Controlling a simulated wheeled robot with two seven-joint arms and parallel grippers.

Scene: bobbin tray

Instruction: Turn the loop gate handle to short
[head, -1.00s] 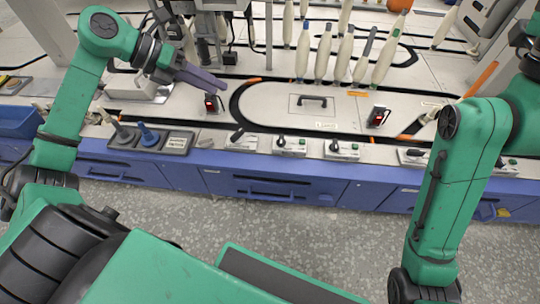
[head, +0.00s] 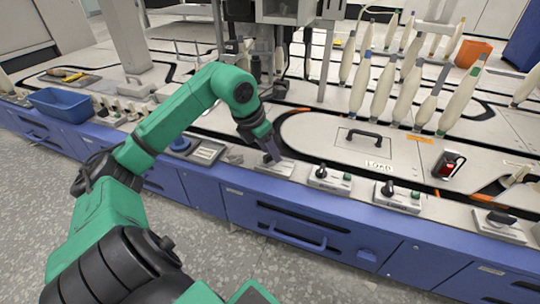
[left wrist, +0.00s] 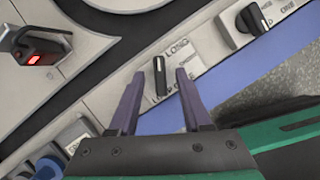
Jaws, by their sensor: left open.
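The loop gate handle is a black lever (left wrist: 160,82) on a pale plate (left wrist: 178,62) printed with LONG at one end and partly covered LOOP GATE lettering. The word SHORT is not visible. In the left wrist view its marked end points to the top of the picture, beside LONG. My left gripper (left wrist: 160,74) is open, one finger on each side of the lever; I cannot tell whether either touches. In the head view my left gripper (head: 273,152) is low over this plate (head: 276,171) and hides most of the lever. My right gripper is out of view.
Similar knob plates stand to the right, a near one (head: 328,179) and a farther one (head: 398,196). A red-lit switch (left wrist: 37,50) shows in the left wrist view. A blue bin (head: 66,104) is at left. Several bobbins (head: 407,78) stand behind. Blue drawers (head: 300,228) line the front.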

